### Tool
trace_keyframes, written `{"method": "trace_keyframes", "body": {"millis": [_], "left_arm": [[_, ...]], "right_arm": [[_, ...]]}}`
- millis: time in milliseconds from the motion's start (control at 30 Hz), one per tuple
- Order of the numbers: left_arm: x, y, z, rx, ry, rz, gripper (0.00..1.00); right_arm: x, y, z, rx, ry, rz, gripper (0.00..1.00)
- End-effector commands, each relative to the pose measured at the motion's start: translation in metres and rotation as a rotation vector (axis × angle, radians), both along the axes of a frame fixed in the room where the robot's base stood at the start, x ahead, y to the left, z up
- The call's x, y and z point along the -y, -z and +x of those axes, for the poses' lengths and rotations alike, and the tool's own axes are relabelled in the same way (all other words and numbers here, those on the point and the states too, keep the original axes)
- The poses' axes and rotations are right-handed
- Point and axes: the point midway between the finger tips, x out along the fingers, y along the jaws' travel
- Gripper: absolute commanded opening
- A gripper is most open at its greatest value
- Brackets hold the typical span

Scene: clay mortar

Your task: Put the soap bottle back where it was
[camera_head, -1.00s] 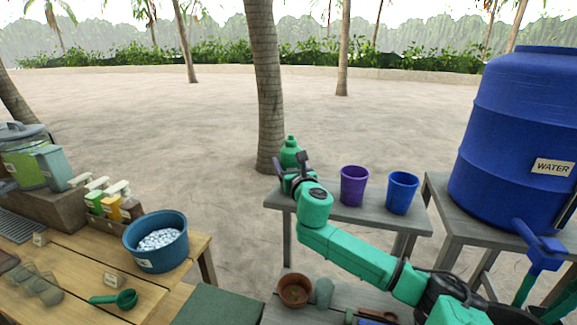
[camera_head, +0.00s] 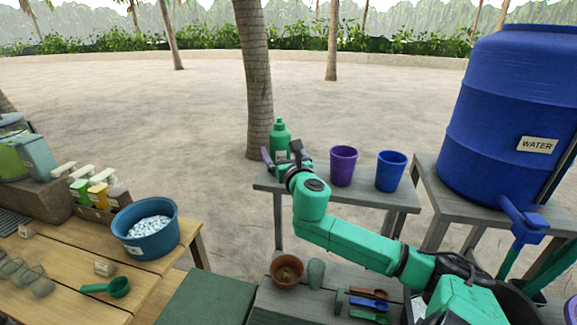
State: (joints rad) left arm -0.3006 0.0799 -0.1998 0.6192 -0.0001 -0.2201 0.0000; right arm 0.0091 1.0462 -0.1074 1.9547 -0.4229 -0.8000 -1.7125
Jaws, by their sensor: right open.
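The green soap bottle (camera_head: 280,136) stands upright on the grey side table (camera_head: 377,199), near its left end. A purple cup and a blue cup stand to its right. The gripper is open. The wrist hides the bottle's base, so I cannot tell whether the fingers touch it. My left gripper is out of view.
The purple cup (camera_head: 343,167) and blue cup (camera_head: 390,171) stand close to my right arm. A big blue water barrel (camera_head: 510,115) is at the right. A lower bench holds a clay pot (camera_head: 287,271) and small tools. A blue tub (camera_head: 144,229) sits on the wooden table at left.

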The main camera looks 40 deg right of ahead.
Motion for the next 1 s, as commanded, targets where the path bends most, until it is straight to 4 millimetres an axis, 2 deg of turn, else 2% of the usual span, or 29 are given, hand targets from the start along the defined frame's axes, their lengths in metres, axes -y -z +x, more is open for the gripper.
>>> {"method": "trace_keyframes", "body": {"millis": [33,400,500,1000], "left_arm": [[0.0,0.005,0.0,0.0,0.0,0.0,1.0],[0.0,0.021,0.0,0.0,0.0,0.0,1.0],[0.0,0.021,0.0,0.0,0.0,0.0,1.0],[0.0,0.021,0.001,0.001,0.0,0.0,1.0]], "right_arm": [[-0.003,0.005,-0.007,-0.004,-0.002,-0.001,1.0],[-0.03,0.004,-0.064,-0.002,-0.004,0.005,1.0],[-0.032,0.002,-0.073,-0.001,-0.001,0.003,1.0],[-0.033,0.0,-0.075,0.0,-0.001,0.0,1.0]]}}
